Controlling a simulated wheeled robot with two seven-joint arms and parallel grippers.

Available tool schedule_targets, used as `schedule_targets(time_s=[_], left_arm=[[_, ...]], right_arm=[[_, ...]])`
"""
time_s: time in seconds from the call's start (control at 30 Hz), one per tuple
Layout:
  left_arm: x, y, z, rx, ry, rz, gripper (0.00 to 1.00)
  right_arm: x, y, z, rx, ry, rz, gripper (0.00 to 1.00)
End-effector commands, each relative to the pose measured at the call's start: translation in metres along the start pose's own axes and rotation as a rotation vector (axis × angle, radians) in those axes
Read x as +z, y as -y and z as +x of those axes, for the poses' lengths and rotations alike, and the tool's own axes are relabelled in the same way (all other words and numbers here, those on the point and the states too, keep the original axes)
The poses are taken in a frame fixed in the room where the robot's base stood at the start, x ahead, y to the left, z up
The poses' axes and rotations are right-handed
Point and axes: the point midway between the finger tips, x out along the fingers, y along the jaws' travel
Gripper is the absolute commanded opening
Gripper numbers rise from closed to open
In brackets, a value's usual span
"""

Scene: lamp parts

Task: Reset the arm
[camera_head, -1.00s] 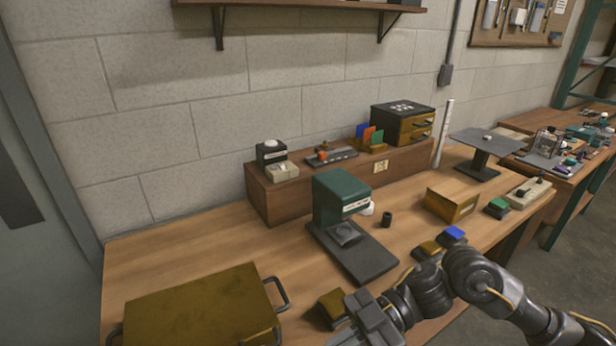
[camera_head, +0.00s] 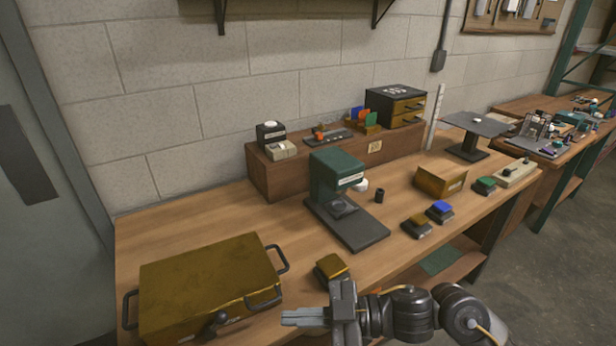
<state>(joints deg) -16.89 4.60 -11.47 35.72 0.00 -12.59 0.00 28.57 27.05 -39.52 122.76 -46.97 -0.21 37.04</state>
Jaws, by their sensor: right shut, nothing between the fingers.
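My right gripper (camera_head: 290,317) is in the lower middle of the head view, its arm coming in from the right. Its fingers point left and lie together, with nothing between them. It is near the front edge of the wooden workbench (camera_head: 180,222), just below a small yellow-topped block (camera_head: 332,269) in the picture and right of a large brass-coloured box (camera_head: 205,275) with dark handles. I cannot tell its exact height over the bench. My left gripper is not in view.
A green-headed press (camera_head: 338,175) stands mid-bench. Blue-topped (camera_head: 440,211), yellow-topped (camera_head: 416,226) and green-topped (camera_head: 485,185) blocks sit to the right. A brass bin (camera_head: 440,182) and black stand (camera_head: 473,128) are behind. A dark knob (camera_head: 216,322) shows at the box's front.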

Motion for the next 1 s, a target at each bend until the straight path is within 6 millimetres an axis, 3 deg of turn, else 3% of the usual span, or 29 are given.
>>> schedule_targets(time_s=[0.17, 0.27, 0.33, 0.4, 0.5, 0.6, 0.8, 1.0], left_arm=[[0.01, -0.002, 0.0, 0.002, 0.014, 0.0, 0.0], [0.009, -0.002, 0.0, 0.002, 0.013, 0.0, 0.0], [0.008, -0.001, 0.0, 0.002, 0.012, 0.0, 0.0], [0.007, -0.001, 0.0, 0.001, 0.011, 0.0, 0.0], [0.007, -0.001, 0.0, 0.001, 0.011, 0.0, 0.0], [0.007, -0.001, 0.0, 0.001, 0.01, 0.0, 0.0], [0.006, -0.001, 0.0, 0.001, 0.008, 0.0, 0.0], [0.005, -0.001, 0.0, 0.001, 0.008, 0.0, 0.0]], right_arm=[[0.021, -0.022, -0.007, 0.328, 0.061, 0.049, 0.0], [0.053, -0.033, -0.035, 0.582, 0.183, 0.146, 0.0], [0.086, -0.028, -0.069, 0.755, 0.32, 0.256, 0.0], [0.122, -0.008, -0.107, 0.89, 0.481, 0.394, 0.0], [0.159, 0.033, -0.151, 0.992, 0.674, 0.567, 0.0], [0.181, 0.073, -0.181, 1.033, 0.818, 0.706, 0.0], [0.201, 0.145, -0.219, 1.047, 1.025, 0.931, 0.0], [0.204, 0.211, -0.244, 1.019, 1.181, 1.126, 0.0]])
